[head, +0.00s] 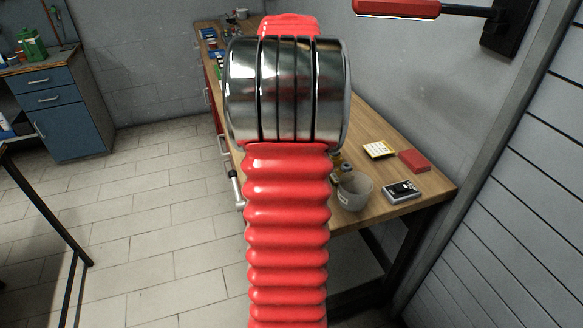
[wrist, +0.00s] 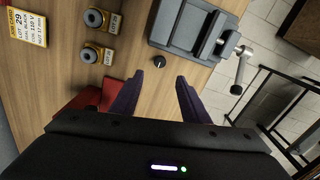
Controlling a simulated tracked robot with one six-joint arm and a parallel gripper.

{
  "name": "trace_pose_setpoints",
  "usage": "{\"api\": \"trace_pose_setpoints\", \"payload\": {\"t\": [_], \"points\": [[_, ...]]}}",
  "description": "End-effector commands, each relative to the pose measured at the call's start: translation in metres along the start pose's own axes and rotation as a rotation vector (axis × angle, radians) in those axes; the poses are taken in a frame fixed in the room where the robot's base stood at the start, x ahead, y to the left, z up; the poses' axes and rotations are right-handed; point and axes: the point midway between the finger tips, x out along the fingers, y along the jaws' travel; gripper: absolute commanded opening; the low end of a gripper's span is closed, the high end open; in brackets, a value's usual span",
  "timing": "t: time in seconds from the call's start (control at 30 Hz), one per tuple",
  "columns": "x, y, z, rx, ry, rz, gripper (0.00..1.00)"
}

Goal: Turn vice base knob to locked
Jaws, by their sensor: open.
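The grey vice (wrist: 185,25) sits on the wooden bench at the top of the wrist view, with its metal handle (wrist: 240,68) sticking out to the right. A small dark knob (wrist: 159,62) shows by the near left corner of the vice base; its lock position is too small to read. My gripper (wrist: 155,80) is open, with its two purple fingers apart and nothing between them. The knob lies just beyond the fingertips, roughly in line with the gap. In the head view my red arm hides the gripper and most of the vice; a handle (head: 236,188) shows at the bench's left edge.
Two round metal parts with yellow labels (wrist: 95,18) and a yellow card (wrist: 27,25) lie left of the vice. A red lamp (head: 398,8) hangs above.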

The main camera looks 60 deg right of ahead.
Motion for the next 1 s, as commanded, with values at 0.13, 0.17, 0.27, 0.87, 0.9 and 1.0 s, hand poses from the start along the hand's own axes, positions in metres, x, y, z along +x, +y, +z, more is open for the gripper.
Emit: {"api": "trace_pose_setpoints", "payload": {"t": [0.13,0.17,0.27,0.87,0.9,1.0], "points": [[0.023,-0.001,0.000,0.000,-0.002,-0.001,0.42],[0.028,-0.001,0.000,0.000,-0.002,-0.001,0.42],[0.044,-0.001,0.000,-0.001,-0.002,-0.001,0.42],[0.115,-0.001,0.000,-0.001,0.000,0.000,0.42],[0.115,-0.001,0.000,-0.001,0.000,0.000,0.42],[0.116,-0.001,0.000,-0.002,0.000,0.000,0.42]]}}
